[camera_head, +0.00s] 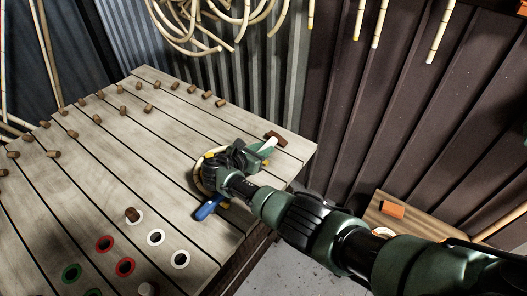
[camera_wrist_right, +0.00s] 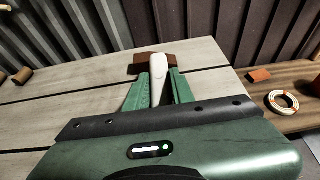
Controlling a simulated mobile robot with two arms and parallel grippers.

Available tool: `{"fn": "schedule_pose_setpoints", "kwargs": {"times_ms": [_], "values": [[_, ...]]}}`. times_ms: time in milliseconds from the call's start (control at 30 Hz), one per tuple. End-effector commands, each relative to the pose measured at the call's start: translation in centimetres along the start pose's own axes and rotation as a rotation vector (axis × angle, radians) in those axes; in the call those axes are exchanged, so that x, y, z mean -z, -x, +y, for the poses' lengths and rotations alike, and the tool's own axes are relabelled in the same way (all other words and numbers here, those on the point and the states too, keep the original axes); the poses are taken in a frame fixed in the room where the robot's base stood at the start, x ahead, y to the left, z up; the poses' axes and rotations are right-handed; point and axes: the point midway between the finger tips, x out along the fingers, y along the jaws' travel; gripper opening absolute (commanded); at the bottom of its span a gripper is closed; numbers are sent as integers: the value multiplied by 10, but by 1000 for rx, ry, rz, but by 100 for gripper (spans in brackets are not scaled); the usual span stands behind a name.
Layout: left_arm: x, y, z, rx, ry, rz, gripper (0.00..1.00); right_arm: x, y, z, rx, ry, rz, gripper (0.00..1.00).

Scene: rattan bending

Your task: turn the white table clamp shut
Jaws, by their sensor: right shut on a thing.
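The white table clamp (camera_head: 269,144) is at the right end of the slatted table. Its white handle (camera_wrist_right: 158,68) also shows in the right wrist view, with a brown block (camera_wrist_right: 186,55) at its far end. My right gripper (camera_head: 258,151) reaches it from the front. Its green fingers (camera_wrist_right: 158,90) are shut on the white handle, one on each side. The lower part of the handle is hidden by my gripper body. My left gripper is not in view.
A blue-handled clamp (camera_head: 208,207) and a loop of rattan (camera_head: 197,176) lie beside my right wrist. Several brown pegs stand on the table (camera_head: 120,165). Coloured rings (camera_head: 125,267) mark its front. A wooden bench (camera_head: 385,215) with an orange block (camera_head: 391,209) is at right.

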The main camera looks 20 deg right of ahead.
Motion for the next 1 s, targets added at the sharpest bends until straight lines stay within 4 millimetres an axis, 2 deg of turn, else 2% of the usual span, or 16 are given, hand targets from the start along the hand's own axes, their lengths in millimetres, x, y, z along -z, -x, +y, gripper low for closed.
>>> {"fn": "schedule_pose_setpoints", "kwargs": {"times_ms": [333,367,400,433,767,867,1000], "values": [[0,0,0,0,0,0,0,-3,-1,0,4,-3,-4,0],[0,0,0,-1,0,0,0,-3,-1,0,4,-3,-4,32],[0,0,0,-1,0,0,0,-3,-1,0,4,-3,-4,43],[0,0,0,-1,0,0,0,-2,-1,0,4,-3,-3,45],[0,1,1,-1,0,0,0,-2,2,0,2,-3,-1,45],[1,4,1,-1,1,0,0,-2,13,1,0,-3,-1,45],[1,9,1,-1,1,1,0,-2,37,1,0,-3,0,45]]}}
